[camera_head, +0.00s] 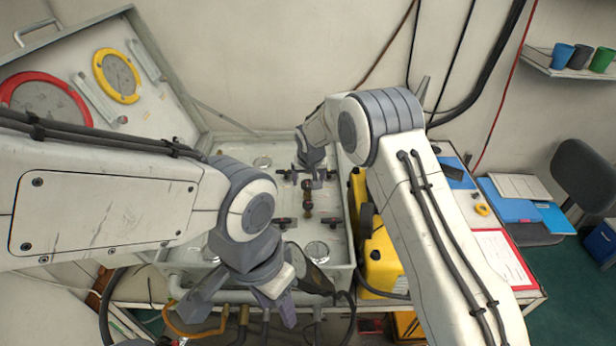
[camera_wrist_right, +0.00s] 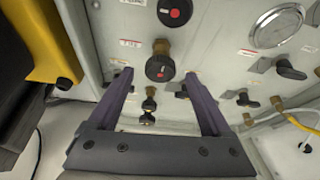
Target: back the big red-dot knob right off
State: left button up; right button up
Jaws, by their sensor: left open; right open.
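In the right wrist view a black round knob with a red mark (camera_wrist_right: 160,68) stands on a brass stem. My right gripper (camera_wrist_right: 158,76) is open, with one purple finger on each side of this knob and a visible gap to both. Another black knob with a red dot (camera_wrist_right: 175,12) is at the top edge; I cannot tell which is the big one. In the head view my right gripper (camera_head: 306,178) is over the upper middle of the panel (camera_head: 235,150), partly hiding the knobs there. My left gripper (camera_head: 300,300) is open near the panel's front edge, away from those knobs.
A round gauge (camera_wrist_right: 277,26) and several black valve handles (camera_wrist_right: 290,69) are right of the knob. A yellow case (camera_head: 380,262) stands right of the panel. The open lid (camera_head: 150,60) rises behind left. A red-edged sheet (camera_head: 500,255) lies on the bench.

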jog(key=shift+x, duration=0.85)
grip_shut()
